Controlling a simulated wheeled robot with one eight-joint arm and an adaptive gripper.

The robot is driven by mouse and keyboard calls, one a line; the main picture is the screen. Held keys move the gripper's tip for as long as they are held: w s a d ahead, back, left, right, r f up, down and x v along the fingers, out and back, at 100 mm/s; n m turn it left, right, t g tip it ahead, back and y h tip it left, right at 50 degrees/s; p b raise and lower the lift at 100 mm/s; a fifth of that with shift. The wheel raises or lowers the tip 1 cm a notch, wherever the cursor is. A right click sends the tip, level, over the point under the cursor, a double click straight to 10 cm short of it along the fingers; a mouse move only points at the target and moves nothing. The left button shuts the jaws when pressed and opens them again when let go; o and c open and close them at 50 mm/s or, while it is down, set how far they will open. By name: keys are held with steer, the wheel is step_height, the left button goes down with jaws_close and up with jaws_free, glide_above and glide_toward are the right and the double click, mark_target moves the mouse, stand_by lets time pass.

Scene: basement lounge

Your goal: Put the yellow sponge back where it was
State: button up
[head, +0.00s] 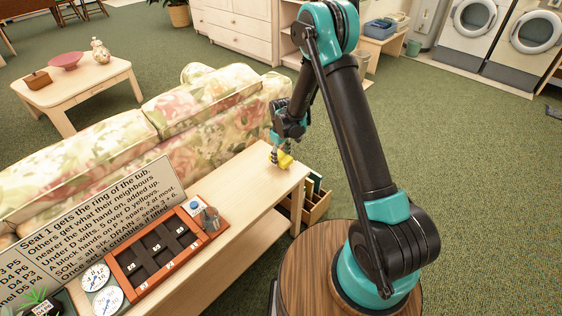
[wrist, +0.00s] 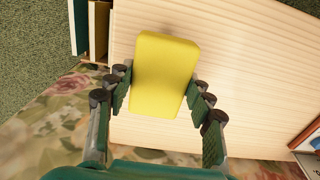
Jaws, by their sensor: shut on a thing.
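The yellow sponge (wrist: 163,75) is between the fingers of my gripper (wrist: 160,95) in the wrist view. In the head view the sponge (head: 285,160) shows just under my gripper (head: 277,152), over the right end of the pale wooden console table (head: 255,185). My gripper is shut on the sponge. The bare table top lies below it in the wrist view; I cannot tell whether the sponge touches it.
An orange-brown tray with dark compartments (head: 128,267), a large text sign (head: 95,215) and white dials (head: 107,300) are on the table's left part. A floral sofa (head: 215,110) stands behind. A wooden crate (head: 318,207) is by the table's right end.

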steer(key=shift+f, duration=1.3)
steer(key=o, duration=1)
steer(key=shift+f, duration=0.1)
